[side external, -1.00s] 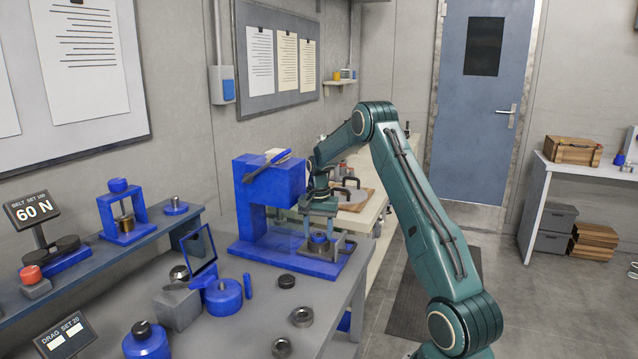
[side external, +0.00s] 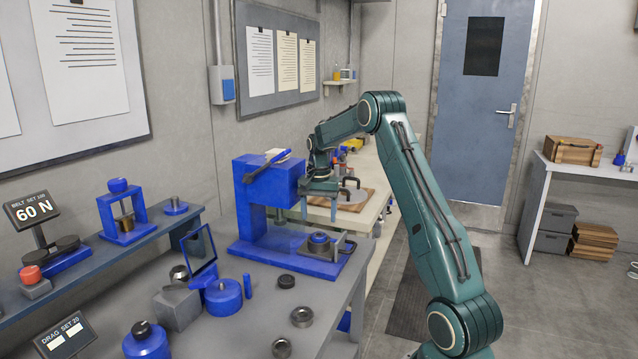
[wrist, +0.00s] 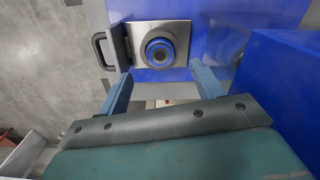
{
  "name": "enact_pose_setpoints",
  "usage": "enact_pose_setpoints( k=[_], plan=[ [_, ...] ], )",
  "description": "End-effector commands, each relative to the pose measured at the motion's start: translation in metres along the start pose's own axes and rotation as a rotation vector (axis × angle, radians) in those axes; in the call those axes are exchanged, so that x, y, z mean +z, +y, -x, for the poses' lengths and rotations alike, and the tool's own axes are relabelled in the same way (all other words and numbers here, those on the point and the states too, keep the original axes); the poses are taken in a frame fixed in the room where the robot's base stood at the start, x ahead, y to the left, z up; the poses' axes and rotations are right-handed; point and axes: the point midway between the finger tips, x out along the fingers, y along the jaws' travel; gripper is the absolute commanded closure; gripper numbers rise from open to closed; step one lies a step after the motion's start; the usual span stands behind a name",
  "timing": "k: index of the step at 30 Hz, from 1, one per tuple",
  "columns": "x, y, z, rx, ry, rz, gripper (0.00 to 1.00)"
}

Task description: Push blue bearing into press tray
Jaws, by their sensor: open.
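The blue bearing (side external: 319,238), a ring with a dark centre, sits upright on the square metal press tray (side external: 336,254). How deep it sits in the tray I cannot tell. In the wrist view, the bearing (wrist: 159,53) is near the middle of the tray plate (wrist: 140,31), whose black handle (wrist: 98,50) is on the left. My gripper (side external: 319,212) is open and empty above the bearing and tray, clear of both. In the wrist view its two fingers (wrist: 160,78) are spread apart, with nothing between them.
The blue press (side external: 268,205) stands close to the left of my gripper, its head at about gripper height. A mirror (side external: 199,252), blue pots and metal rings lie on the grey bench. A cream side bench with a wooden board (side external: 355,203) is behind.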

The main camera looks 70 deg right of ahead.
Motion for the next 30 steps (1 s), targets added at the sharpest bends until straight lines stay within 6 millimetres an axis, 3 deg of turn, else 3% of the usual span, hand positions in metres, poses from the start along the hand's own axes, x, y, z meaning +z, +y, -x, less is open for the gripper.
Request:
enact_pose_setpoints(
  k=[6, 13, 30],
  plan=[
    [-0.001, 0.000, 0.039, -0.002, 0.003, 0.000, 0.33],
    [0.000, 0.000, 0.066, -0.001, 0.001, 0.000, 0.33],
    [0.000, 0.000, 0.076, 0.000, 0.000, 0.000, 0.33]
  ],
)
